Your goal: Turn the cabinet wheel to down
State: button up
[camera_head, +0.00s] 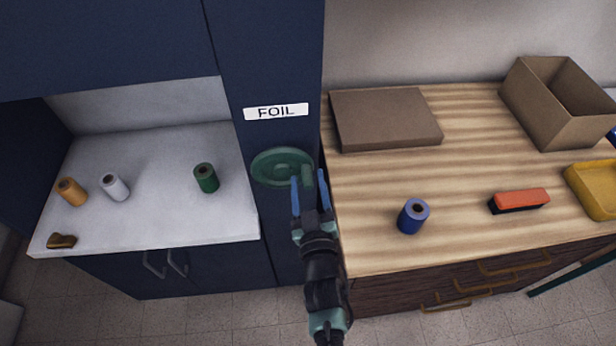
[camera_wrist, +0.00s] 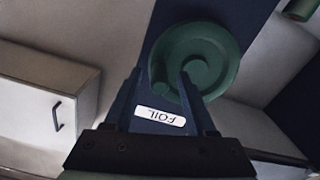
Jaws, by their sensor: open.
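The cabinet wheel (camera_head: 275,165) is a round green disc on the front of the tall dark blue cabinet (camera_head: 262,60), below a white label reading FOIL (camera_head: 276,112). A small knob (camera_head: 307,173) sticks out at the wheel's right side. My gripper (camera_head: 308,180) is open in front of the wheel's right part, its blue fingers to either side of the knob in the head view. In the wrist view the wheel (camera_wrist: 205,55) lies beyond my fingers (camera_wrist: 160,80), one finger overlapping the disc. Whether the fingers touch the wheel or knob I cannot tell.
A white counter (camera_head: 150,215) at left carries orange, white and green spools (camera_head: 206,178). A wooden counter (camera_head: 470,235) at right carries a flat box (camera_head: 385,118), an open box (camera_head: 560,100), a blue spool (camera_head: 413,216), a brush (camera_head: 520,200) and a yellow tray (camera_head: 592,190).

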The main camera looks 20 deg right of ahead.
jog(key=shift+w+d, duration=0.15)
jog(key=shift+w, duration=0.25)
grip_shut()
dwell(1.3)
